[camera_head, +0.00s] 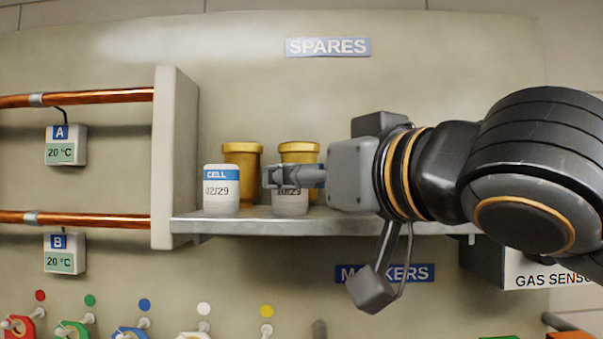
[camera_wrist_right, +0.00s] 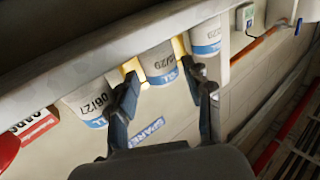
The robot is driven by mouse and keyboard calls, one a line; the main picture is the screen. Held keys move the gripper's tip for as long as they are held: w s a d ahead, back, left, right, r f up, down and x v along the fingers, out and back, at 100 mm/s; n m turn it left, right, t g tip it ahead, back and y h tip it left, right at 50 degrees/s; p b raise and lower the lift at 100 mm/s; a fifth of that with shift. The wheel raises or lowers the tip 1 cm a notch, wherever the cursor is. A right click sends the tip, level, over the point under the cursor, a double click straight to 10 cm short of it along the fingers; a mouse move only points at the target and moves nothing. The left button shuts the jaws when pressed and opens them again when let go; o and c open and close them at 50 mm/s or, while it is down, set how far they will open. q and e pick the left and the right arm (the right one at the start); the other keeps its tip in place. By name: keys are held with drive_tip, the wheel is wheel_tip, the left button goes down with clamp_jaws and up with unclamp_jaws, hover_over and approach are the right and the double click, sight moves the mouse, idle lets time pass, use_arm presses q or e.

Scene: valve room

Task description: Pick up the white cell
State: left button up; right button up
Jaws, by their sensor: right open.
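White cells stand upright on the grey shelf (camera_head: 250,226). One cell (camera_head: 221,191), with a blue band and the date 02/29, is at the left. A second cell (camera_head: 290,205), dated 10/29, is partly hidden behind my right gripper (camera_head: 281,177). In the right wrist view my right gripper (camera_wrist_right: 160,78) is open, with its fingers at either side of the middle cell (camera_wrist_right: 157,63); contact cannot be told. That view also shows a cell dated 06/27 (camera_wrist_right: 89,104), hidden in the head view, and the 02/29 cell (camera_wrist_right: 207,37). My left gripper is not in view.
Two yellow-lidded jars (camera_head: 243,170) stand behind the cells. An upright panel (camera_head: 174,155) closes the shelf's left end. A red and white box (camera_wrist_right: 32,125) shows beside the 06/27 cell. A gas sensor box (camera_head: 530,268) is below right; coloured valves (camera_head: 75,328) line the bottom.

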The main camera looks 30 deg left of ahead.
drive_tip(key=p+x, duration=0.1)
drive_tip(key=x, duration=0.1)
drive_tip(key=shift+w+a+r, duration=0.15)
drive_tip(key=shift+a+r, duration=0.05)
drive_tip(key=shift+a, duration=0.1)
drive_tip(key=shift+w+a+f, duration=0.1)
drive_tip(key=shift+a+f, duration=0.1)
drive_tip(key=shift+a, duration=0.25)
drive_tip(key=shift+d, duration=0.2)
drive_tip(key=c, duration=0.4)
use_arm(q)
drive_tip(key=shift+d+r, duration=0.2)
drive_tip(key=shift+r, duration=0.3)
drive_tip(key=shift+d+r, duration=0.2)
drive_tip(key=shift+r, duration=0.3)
use_arm(e)
drive_tip(key=shift+a, duration=0.1)
drive_tip(key=c, duration=0.6)
drive_tip(key=shift+o, duration=0.2)
drive_tip(key=shift+r, duration=0.1)
